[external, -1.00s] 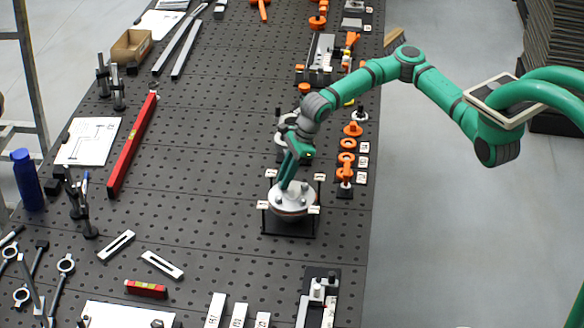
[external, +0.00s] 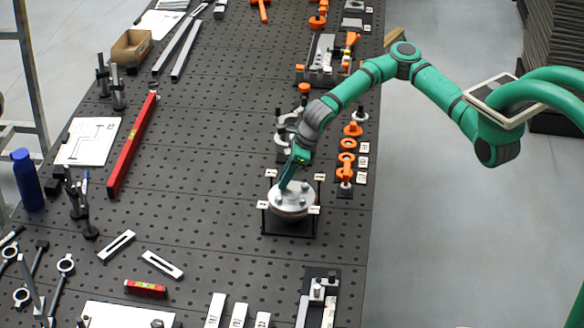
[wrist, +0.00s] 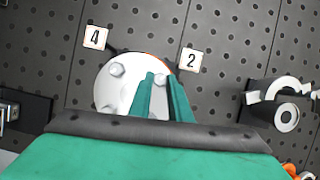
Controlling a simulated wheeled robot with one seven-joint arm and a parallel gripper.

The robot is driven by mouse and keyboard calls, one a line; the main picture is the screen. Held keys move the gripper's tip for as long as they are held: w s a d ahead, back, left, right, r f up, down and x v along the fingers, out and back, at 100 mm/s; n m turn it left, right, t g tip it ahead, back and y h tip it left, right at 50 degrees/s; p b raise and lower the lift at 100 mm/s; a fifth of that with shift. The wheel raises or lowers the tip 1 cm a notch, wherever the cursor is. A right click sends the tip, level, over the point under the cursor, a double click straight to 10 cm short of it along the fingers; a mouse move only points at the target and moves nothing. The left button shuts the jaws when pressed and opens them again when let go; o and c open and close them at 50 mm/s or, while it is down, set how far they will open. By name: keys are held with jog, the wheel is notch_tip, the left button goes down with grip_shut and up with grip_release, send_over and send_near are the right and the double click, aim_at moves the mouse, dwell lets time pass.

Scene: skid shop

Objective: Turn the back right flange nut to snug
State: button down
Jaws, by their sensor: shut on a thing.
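The flange (external: 296,212) is a round pale metal disc with nuts on its top, standing on a black base plate on the bench. My gripper (external: 284,187) reaches down to the back part of the flange. In the wrist view my gripper (wrist: 161,80) has its two green fingers close together over the disc, near tag 2 (wrist: 191,60). It is shut on a flange nut, which the fingers hide.
Small number tags stand on posts around the flange, including tag 4 (wrist: 95,38). Orange and metal parts (external: 347,158) lie behind to the right. A clamp-like fixture (external: 318,300) is in front. The perforated bench (external: 200,190) is clear to the left.

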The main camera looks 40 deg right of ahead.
jog(key=shift+a+r, duration=0.1)
jog(key=shift+r, duration=0.1)
jog(key=c, duration=1.6)
grip_release()
jog(key=shift+c, duration=0.2)
jog(key=shift+f, duration=0.1)
jog(key=v, duration=1.1)
jog(key=shift+f, duration=0.1)
